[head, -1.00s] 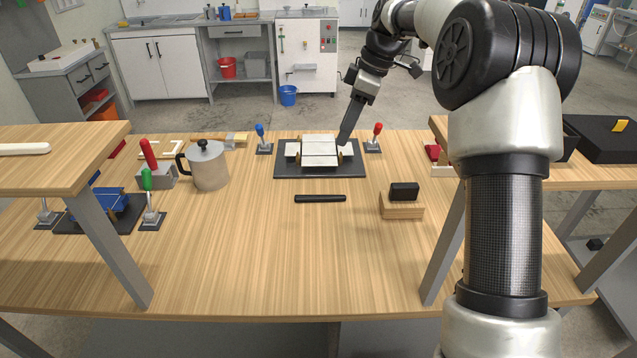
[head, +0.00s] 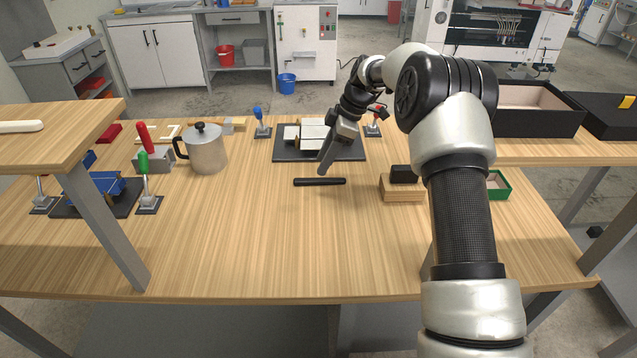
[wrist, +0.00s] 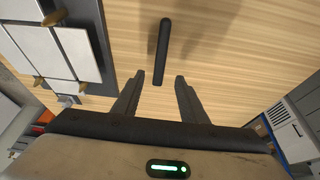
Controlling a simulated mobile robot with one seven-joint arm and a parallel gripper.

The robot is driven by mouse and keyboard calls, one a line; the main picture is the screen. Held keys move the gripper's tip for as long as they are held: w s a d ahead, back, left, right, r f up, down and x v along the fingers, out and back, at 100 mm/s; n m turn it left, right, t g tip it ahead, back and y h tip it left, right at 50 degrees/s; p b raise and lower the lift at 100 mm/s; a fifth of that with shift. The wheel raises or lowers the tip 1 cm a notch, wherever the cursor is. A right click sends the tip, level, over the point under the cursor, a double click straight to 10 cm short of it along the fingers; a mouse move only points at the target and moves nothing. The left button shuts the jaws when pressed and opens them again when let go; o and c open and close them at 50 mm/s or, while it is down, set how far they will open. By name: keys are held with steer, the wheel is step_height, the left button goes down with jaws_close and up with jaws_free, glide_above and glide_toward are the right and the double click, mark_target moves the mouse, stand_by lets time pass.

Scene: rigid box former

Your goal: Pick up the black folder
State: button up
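The black folder (head: 320,182) is a slim dark bar lying flat on the wooden table, in front of the dark box-forming plate. In the wrist view the folder (wrist: 163,48) points away from my gripper, and its near end shows in line with the gap between the fingertips. My gripper (wrist: 160,78) is open with nothing between its fingers. In the head view my gripper (head: 323,169) is just behind and above the folder, apart from it. Its exact height above the table is hard to tell.
The plate with white panels (head: 284,155) is behind the folder. A wooden block with a black piece on it (head: 402,190) stands to the right. A metal pot (head: 207,150) stands to the left. The table in front of the folder is clear.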

mark_target(317, 180)
steer(key=x, duration=0.5)
steer(key=shift+d+f, duration=0.3)
steer(key=shift+f, duration=0.2)
jaws_close()
